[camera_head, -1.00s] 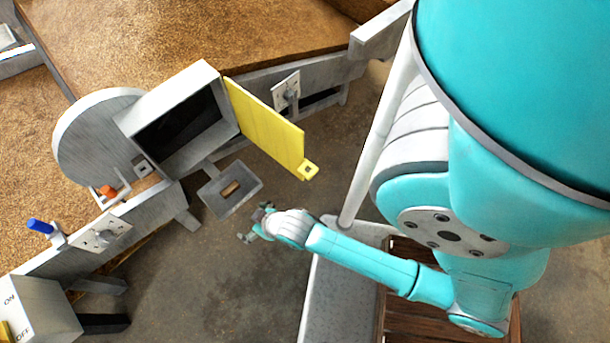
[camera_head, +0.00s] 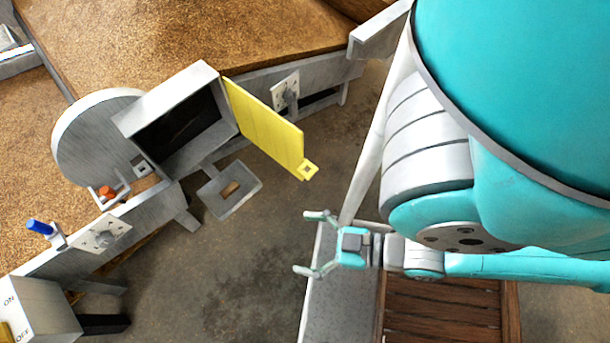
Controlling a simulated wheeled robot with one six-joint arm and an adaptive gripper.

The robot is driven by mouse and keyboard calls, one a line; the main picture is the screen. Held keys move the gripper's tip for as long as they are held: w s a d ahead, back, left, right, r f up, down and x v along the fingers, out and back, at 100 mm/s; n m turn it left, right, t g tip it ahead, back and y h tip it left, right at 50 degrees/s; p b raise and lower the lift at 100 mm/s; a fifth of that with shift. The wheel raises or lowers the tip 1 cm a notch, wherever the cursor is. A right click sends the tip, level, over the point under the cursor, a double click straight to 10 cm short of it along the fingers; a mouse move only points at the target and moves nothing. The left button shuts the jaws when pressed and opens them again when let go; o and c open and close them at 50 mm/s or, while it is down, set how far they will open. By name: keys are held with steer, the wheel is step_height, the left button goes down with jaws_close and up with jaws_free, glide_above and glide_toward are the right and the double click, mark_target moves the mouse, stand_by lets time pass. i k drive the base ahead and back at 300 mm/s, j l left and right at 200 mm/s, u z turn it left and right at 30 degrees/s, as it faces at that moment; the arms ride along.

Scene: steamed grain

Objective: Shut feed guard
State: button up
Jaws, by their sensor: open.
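The feed guard (camera_head: 265,125) is a yellow hinged plate standing swung open at the right side of the grey feed box. A small yellow tab with a square hole (camera_head: 308,170) sticks out from its free end. The feed box (camera_head: 166,104) has a dark open mouth. My gripper (camera_head: 306,243) is open and empty, with its two fingers spread and pointing left. It is below the guard's tab in the picture and apart from it.
A small grey tray (camera_head: 245,185) with a brown piece or opening hangs below the box. A round grey housing (camera_head: 85,135) stands left of the box. A blue-handled lever (camera_head: 40,227), an orange knob (camera_head: 107,192) and an ON/OFF box (camera_head: 35,312) are further left. Open floor lies below the tray.

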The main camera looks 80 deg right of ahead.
mark_target(283, 141)
steer(key=k+l, duration=0.1)
steer(key=l, duration=0.3)
steer(key=k+l+u, duration=0.1)
steer(key=l, duration=0.3)
steer(key=k+l+u, duration=0.1)
steer(key=l, duration=0.3)
steer(key=k+l, duration=0.15)
steer(key=l, duration=0.25)
steer(key=k+l+u, duration=0.1)
steer(key=l, duration=0.3)
steer(key=k+l, duration=0.15)
steer(key=l, duration=0.2)
steer(key=u, duration=0.05)
